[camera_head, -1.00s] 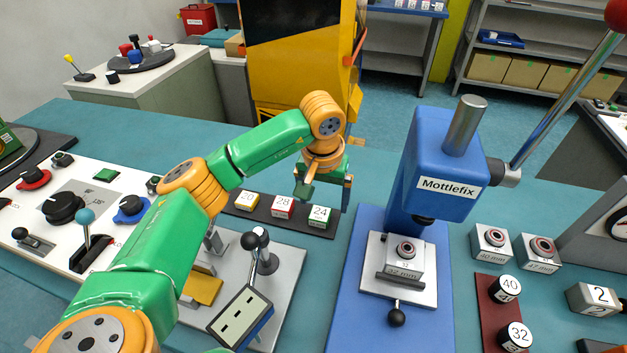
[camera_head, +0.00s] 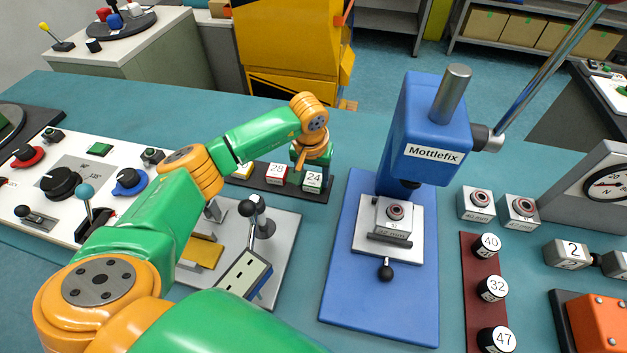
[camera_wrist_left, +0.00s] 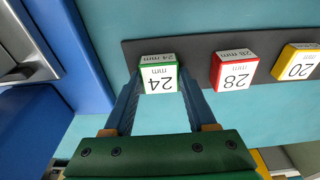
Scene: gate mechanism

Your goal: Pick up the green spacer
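The green spacer (camera_head: 313,179), marked 24, sits on the dark rail (camera_head: 292,187) at its right end in the head view. My left gripper (camera_head: 313,170) is down at it. In the left wrist view the left gripper (camera_wrist_left: 159,80) is open, with one blue finger on each side of the green spacer (camera_wrist_left: 158,76). The fingertips are close to its sides; whether they touch it I cannot tell. My right gripper is in neither view.
A red spacer (camera_head: 275,174) marked 28 and a yellow spacer (camera_head: 242,170) marked 20 share the rail. The blue Mottlefix press (camera_head: 425,140) stands to the right. A grey fixture plate (camera_head: 275,235) lies in front of the rail.

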